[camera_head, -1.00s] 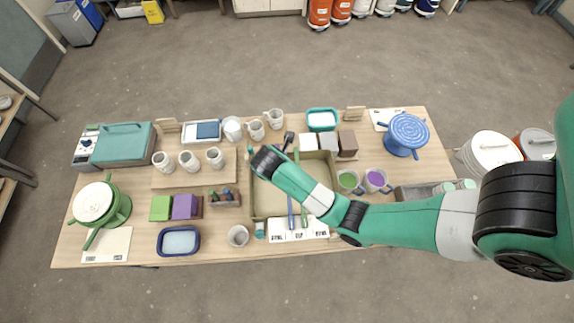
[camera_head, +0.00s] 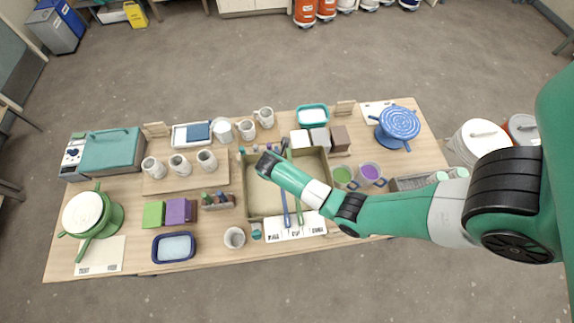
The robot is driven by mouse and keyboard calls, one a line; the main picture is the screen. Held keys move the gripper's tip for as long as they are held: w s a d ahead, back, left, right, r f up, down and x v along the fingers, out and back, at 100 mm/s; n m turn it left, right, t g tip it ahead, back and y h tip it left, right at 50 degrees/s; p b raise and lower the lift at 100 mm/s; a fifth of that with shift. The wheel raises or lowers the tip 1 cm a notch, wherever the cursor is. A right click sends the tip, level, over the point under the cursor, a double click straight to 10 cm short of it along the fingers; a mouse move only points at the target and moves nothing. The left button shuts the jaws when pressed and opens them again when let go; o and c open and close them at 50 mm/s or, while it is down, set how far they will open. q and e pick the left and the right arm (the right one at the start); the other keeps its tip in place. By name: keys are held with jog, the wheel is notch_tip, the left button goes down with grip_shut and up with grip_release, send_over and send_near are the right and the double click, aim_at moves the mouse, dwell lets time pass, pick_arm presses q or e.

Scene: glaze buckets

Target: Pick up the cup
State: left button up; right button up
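Several cups stand on the table, and the task does not say which one. Three speckled white cups stand in a row on a board: left (camera_head: 154,168), middle (camera_head: 180,165), right (camera_head: 207,160). Two more speckled cups (camera_head: 247,130) (camera_head: 265,117) stand at the back beside a white vessel (camera_head: 223,131). Another cup (camera_head: 234,238) stands near the front edge. A cup with green contents (camera_head: 342,176) and a cup with purple contents (camera_head: 369,173) stand right of the tray. My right gripper (camera_head: 284,145) is small and dark at the tray's back edge; its fingers are unclear. My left gripper is out of view.
A green pot-like item (camera_head: 92,214) and blue-rimmed dish (camera_head: 174,247) are at left. A blue round stand (camera_head: 399,124) is at back right. Bare tabletop (camera_head: 205,256) shows at the front.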

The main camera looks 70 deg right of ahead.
jog(key=shift+d+f, duration=0.2)
jog(key=shift+f, duration=0.2)
grip_shut()
